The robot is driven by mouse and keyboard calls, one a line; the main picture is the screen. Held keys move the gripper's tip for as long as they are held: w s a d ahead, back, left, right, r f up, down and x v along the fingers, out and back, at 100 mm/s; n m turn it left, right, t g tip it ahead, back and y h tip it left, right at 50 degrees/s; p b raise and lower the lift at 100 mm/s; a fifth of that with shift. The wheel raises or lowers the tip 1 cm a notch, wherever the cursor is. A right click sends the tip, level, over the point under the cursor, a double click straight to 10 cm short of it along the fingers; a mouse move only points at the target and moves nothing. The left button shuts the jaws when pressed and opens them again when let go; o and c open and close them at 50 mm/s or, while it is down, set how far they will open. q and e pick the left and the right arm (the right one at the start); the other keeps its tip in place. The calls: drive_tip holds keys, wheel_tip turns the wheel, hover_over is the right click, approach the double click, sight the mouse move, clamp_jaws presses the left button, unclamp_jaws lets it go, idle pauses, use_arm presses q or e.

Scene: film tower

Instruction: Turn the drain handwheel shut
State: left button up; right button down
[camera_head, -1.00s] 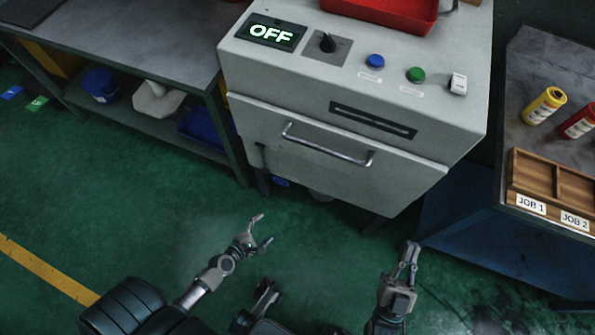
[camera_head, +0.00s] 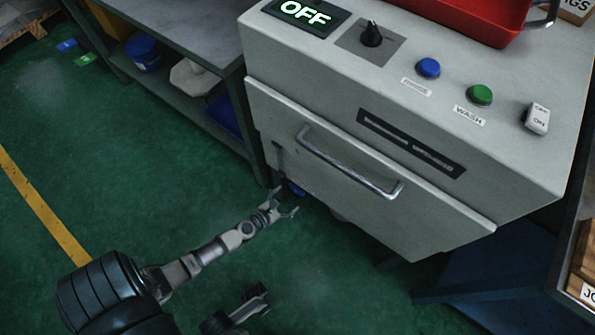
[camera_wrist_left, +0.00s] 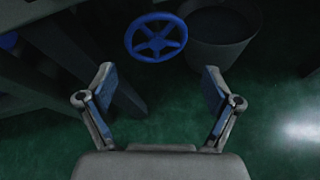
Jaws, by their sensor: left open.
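The drain handwheel (camera_wrist_left: 157,37) is a blue spoked wheel, seen ahead of and between the fingers in the left wrist view. In the head view only a small blue part of it (camera_head: 297,189) shows low under the machine's front, just beyond the gripper. My left gripper (camera_head: 286,203) is open and empty, reaching toward the underside of the machine; its two fingers also show in the left wrist view (camera_wrist_left: 157,88), apart from the wheel.
The grey machine (camera_head: 330,110) overhangs the wheel, with a handled front panel (camera_head: 345,165). A grey bucket (camera_wrist_left: 222,45) stands right beside the wheel. A bench (camera_head: 195,35) with a lower shelf is at left. Green floor in front is clear.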

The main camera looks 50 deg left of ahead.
sight(296, 191)
use_arm(q)
drive_tip(key=b+x, duration=0.1)
drive_tip(key=x, duration=0.4)
drive_tip(key=shift+a+f, duration=0.1)
drive_tip(key=shift+a, duration=0.1)
drive_tip(key=shift+c, duration=0.2)
drive_tip(key=shift+d, duration=0.15)
drive_tip(key=c, duration=0.9)
